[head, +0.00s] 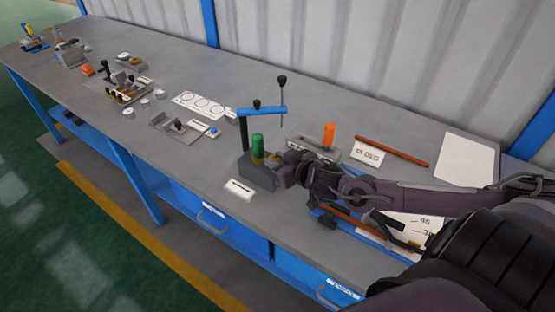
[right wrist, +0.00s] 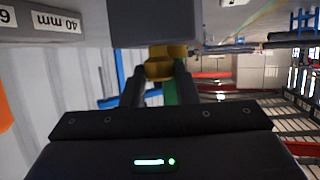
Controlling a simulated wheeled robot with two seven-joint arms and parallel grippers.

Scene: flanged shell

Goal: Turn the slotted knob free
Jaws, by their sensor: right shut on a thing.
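A grey block (head: 258,177) stands on the bench with a green-topped part (head: 257,146) upright on it. My right gripper (head: 280,173) reaches in from the right, low against the block's right side. In the right wrist view its two dark fingers (right wrist: 166,78) are shut on a yellow, brass-like knob (right wrist: 165,52) next to the grey block (right wrist: 150,22). The knob's slot cannot be made out, and in the head view the gripper mostly hides the knob. My left gripper is not in view.
A blue-armed stand (head: 262,111) with a thin hanging rod rises just behind the block. An orange-handled part (head: 329,136) stands to the right. A white label card (head: 240,188) lies in front.

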